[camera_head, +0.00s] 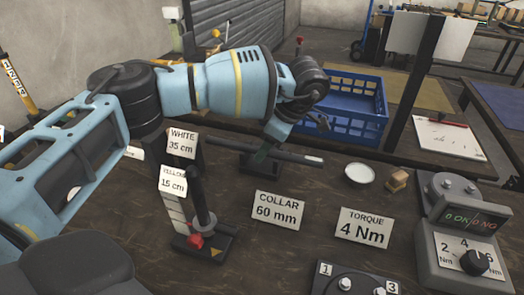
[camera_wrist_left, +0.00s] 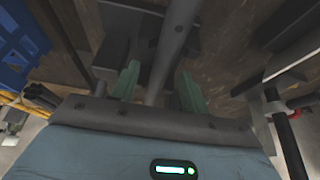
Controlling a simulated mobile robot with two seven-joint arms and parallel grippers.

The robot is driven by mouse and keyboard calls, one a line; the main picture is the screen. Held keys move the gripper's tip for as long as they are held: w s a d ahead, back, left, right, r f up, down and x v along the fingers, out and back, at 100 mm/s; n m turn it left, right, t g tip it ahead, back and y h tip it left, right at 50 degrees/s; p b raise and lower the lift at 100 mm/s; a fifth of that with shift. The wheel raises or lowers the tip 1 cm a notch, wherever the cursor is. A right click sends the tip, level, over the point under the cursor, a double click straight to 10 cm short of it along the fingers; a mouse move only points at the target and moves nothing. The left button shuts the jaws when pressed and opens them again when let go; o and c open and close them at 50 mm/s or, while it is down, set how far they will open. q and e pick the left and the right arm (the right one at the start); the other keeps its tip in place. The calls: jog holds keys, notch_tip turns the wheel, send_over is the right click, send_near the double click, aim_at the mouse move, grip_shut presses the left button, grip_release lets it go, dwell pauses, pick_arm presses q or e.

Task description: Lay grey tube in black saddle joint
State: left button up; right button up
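The grey tube (camera_head: 292,155) lies roughly level across the middle of the bench, with a pale right end. A black block (camera_head: 262,167), seemingly the saddle joint, is under it, partly hidden by my left gripper (camera_head: 264,146). I cannot tell whether the tube rests fully in it. In the left wrist view the tube (camera_wrist_left: 176,32) runs between the two green fingers of the left gripper (camera_wrist_left: 158,88), with gaps at both sides, so the fingers look open. A dark block (camera_wrist_left: 145,36) shows beside the tube there. My right gripper is not in view.
A black stand (camera_head: 205,240) with an upright post and red knob is front left of the tube. A blue crate (camera_head: 350,110) stands behind.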

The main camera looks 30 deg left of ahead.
pick_arm(q)
grip_shut()
